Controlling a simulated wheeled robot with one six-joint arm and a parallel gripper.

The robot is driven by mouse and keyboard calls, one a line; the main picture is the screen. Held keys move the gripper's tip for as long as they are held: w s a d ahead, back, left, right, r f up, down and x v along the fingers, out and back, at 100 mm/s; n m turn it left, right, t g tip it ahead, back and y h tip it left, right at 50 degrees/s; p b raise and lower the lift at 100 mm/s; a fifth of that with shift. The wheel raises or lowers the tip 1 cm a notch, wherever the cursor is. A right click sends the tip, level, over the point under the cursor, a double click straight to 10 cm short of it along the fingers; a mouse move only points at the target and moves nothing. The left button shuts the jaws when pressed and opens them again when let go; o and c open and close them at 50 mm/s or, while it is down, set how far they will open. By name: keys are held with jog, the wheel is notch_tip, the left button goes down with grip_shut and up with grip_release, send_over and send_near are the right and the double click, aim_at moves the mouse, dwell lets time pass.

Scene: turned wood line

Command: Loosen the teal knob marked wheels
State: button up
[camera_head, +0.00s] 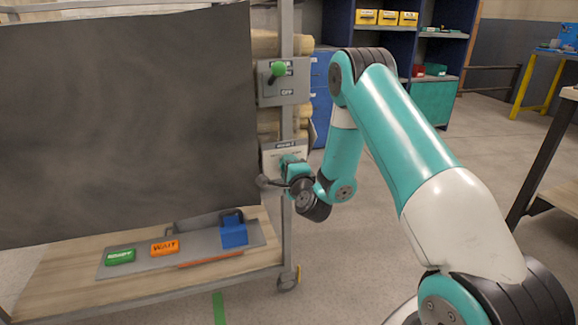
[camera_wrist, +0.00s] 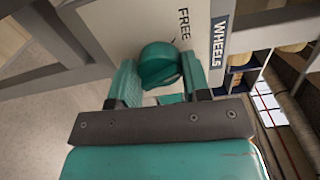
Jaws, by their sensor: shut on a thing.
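The teal knob (camera_wrist: 160,64) marked wheels sits on a pale plate (camera_wrist: 120,25) in the wrist view. The plate carries the word FREE and a dark WHEELS label (camera_wrist: 220,42). My gripper (camera_wrist: 160,80) is shut on the knob, with one teal finger on each side of it. In the head view my gripper (camera_head: 283,172) reaches the plate (camera_head: 274,157) on the cart's right post, and the knob is mostly hidden there by the gripper and wrist. Any other word on the plate is too small or hidden to read.
A dark panel (camera_head: 120,120) covers the cart's left side. The lower shelf (camera_head: 60,292) holds a tray with green, orange and blue items. A caster (camera_head: 288,280) stands below. Open floor lies right of the cart.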

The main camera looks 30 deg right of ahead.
jog(key=n+p, duration=0.1)
jog(key=n, duration=0.3)
jog(key=shift+a+n+p, duration=0.1)
jog(key=shift+n+p, duration=0.3)
jog(key=shift+f, duration=0.1)
jog(key=o, duration=0.9)
jog(key=shift+s, duration=0.1)
